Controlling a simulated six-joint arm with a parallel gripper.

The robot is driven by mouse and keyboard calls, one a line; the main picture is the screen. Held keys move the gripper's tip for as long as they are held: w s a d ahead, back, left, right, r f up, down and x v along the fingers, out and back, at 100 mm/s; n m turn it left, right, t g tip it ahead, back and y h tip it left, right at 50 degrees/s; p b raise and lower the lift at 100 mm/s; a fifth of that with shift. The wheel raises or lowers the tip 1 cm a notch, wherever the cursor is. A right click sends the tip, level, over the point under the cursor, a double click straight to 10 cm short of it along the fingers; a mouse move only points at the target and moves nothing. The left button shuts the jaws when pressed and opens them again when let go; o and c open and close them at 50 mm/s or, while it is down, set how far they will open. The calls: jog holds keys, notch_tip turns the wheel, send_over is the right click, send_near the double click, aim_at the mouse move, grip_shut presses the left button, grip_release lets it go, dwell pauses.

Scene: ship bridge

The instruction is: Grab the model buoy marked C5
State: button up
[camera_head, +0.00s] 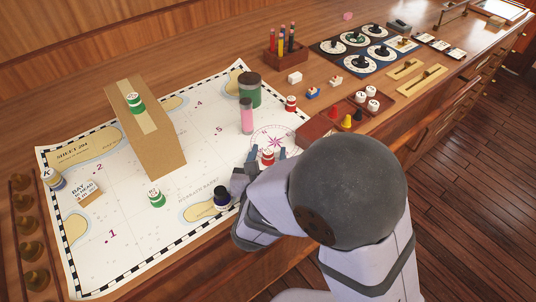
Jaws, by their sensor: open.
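Several small model buoys stand about, and their marks are too small to read surely. A green and white one (156,198) stands on the chart (120,225). Another green and white one (135,103) sits on top of a cardboard box (150,135). A red and white one (267,157) stands by the compass rose, and another (291,103) stands farther back.
A red compartment tray (365,108) and a pencil holder (285,55) are on the right. The chart's lower left is mostly clear.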

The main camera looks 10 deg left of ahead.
jog(key=c, duration=1.1)
jog(key=shift+r, duration=0.1)
notch_tip(320, 180, up, 28)
jog(key=p, duration=0.3)
